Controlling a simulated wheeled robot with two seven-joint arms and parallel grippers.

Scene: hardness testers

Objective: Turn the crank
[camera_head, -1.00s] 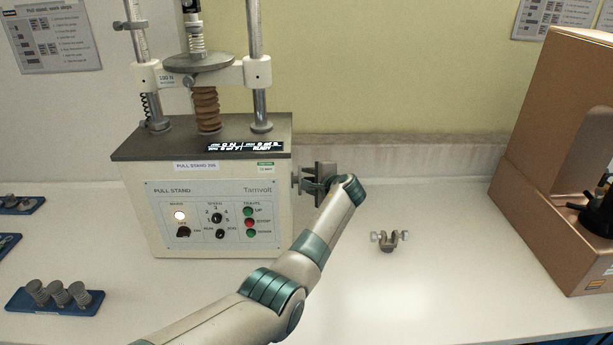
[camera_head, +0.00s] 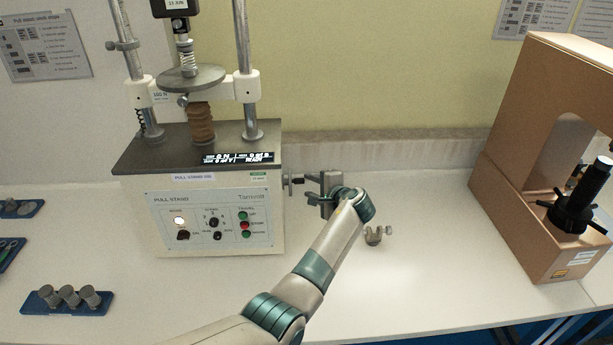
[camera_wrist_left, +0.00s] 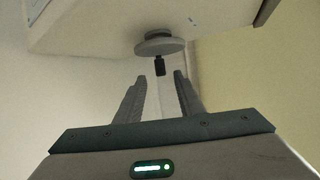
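The pull stand (camera_head: 215,215) is a pale box with a dark top and a control panel. Its crank (camera_head: 290,182) sticks out of the right side and is partly hidden by my gripper in the head view. In the left wrist view the crank shows as a grey disc (camera_wrist_left: 160,46) with a short dark handle (camera_wrist_left: 160,67). My left gripper (camera_head: 322,190) is beside the stand's right side. In the wrist view its fingers (camera_wrist_left: 153,82) are spread, with the handle just beyond and between the tips, seemingly not gripped. My right gripper is not in view.
A small metal clamp (camera_head: 375,235) lies on the bench, partly behind my left arm. A brown tester (camera_head: 535,190) with a black star handle (camera_head: 575,212) stands at the right. A blue tray (camera_head: 45,308) with several metal cylinders sits at the front left.

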